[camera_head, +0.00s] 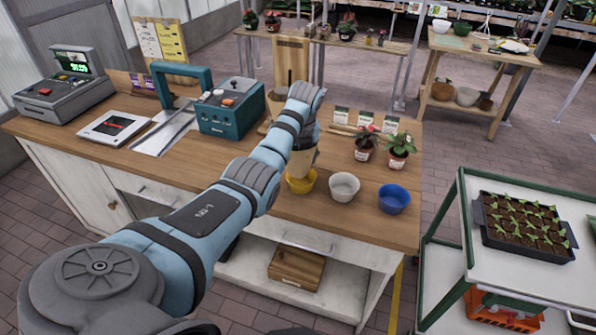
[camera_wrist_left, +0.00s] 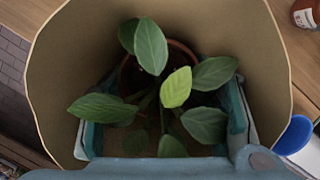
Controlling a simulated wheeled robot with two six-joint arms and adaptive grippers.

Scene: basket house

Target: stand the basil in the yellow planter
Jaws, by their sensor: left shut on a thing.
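My left gripper (camera_head: 303,145) is over the front of the wooden bench and is shut on the basil. The basil (camera_wrist_left: 175,90), a broad-leaved green plant in a brown pot, sits inside a tan paper sleeve between the finger pads in the left wrist view. In the head view the sleeve (camera_head: 301,163) hangs directly above the yellow planter (camera_head: 301,183), its lower end at the planter's rim. I cannot tell whether it touches or is inside. The yellow planter is hidden in the wrist view. My right gripper is not in view.
A white planter (camera_head: 344,187) and a blue planter (camera_head: 394,198) stand right of the yellow one. Two potted plants (camera_head: 398,150) with labels stand behind them. A teal box device (camera_head: 230,108) and a scale (camera_head: 114,128) are at left. A seedling tray (camera_head: 522,228) is on a cart.

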